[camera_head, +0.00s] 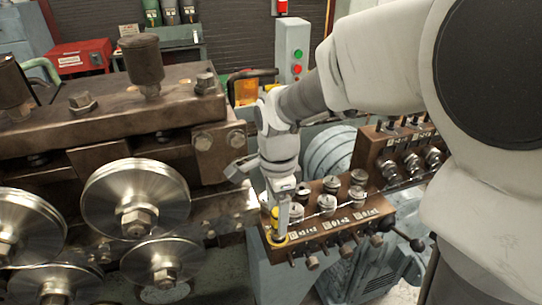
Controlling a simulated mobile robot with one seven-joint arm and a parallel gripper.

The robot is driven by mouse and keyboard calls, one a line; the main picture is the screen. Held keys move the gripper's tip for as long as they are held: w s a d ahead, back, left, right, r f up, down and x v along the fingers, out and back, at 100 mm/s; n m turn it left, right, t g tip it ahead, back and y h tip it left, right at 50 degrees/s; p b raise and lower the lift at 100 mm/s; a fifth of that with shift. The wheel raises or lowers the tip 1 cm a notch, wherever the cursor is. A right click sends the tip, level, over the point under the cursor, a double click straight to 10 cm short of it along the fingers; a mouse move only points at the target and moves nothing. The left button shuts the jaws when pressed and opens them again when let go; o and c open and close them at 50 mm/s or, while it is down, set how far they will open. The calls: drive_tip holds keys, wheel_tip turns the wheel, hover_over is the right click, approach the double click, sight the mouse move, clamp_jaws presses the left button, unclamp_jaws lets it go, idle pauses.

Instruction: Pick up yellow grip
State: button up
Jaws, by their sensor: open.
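A small yellow piece (275,214), which looks like the yellow grip, shows at the left end of the brown control block, right by my gripper's fingers. More yellow (279,239) shows just below it at the block's surface; I cannot tell if the two are one part. My gripper (281,222) points down over this spot, with its fingers close around or beside the yellow. It is open. The fingers hide part of the yellow, and contact cannot be made out.
The brown control block (330,236) carries several metal knobs and a black-knobbed lever (416,245). Large steel rollers (135,205) stand close on the left. A second block (395,150) with fittings is at the right. A grey post (293,55) with green and red buttons stands behind.

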drive_tip(key=f, duration=0.5)
drive_tip(key=shift+d+f, duration=0.15)
drive_tip(key=shift+d, duration=0.05)
clamp_jaws()
